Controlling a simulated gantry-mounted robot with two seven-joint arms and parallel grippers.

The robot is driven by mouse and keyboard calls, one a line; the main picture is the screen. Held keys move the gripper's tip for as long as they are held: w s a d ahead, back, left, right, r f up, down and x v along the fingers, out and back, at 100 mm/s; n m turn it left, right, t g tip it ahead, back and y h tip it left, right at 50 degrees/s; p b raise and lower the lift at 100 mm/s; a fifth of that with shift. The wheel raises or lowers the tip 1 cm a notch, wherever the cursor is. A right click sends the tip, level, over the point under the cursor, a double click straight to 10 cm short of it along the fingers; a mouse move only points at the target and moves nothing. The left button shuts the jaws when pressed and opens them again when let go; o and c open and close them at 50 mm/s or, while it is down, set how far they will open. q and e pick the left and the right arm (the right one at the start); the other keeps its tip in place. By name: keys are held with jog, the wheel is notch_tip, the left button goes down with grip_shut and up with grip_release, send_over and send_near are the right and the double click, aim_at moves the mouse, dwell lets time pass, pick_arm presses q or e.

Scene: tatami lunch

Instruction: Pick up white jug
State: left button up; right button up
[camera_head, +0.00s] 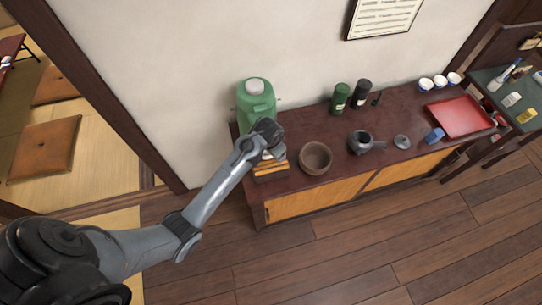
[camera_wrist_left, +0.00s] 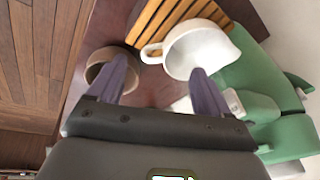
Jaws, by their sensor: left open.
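The white jug (camera_wrist_left: 204,48) shows in the left wrist view, with its looped handle (camera_wrist_left: 150,53) toward the left of the picture. It is beside a slatted wooden piece and the green dispenser. My left gripper (camera_wrist_left: 160,66) is open, and its two purple fingers point toward the jug. The handle lies between the fingertips in the picture, and the right fingertip overlaps the jug's lower edge. I cannot tell whether they touch. In the head view my left gripper (camera_head: 268,143) is over the cabinet's left end and mostly hides the jug. My right gripper is not in view.
A green dispenser (camera_head: 256,100) stands behind the left gripper. A brown bowl (camera_head: 316,157) is just right of it. A dark teapot (camera_head: 360,141), dark bottles (camera_head: 340,98) and a red tray (camera_head: 460,117) stand farther right on the cabinet. The wall is close behind.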

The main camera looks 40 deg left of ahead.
pick_arm(q)
jog(key=shift+w+b+x, duration=0.1)
jog(key=shift+b+x, duration=0.1)
jog(key=shift+x, duration=1.25)
jog(key=shift+w+b+x, duration=0.15)
jog(key=shift+x, duration=1.35)
jog(key=shift+b+x, duration=0.35)
jog(key=shift+x, duration=1.85)
jog(key=shift+w+a, duration=0.1)
jog(key=shift+w, duration=0.05)
jog(key=shift+c, duration=0.4)
jog(key=c, duration=1.1)
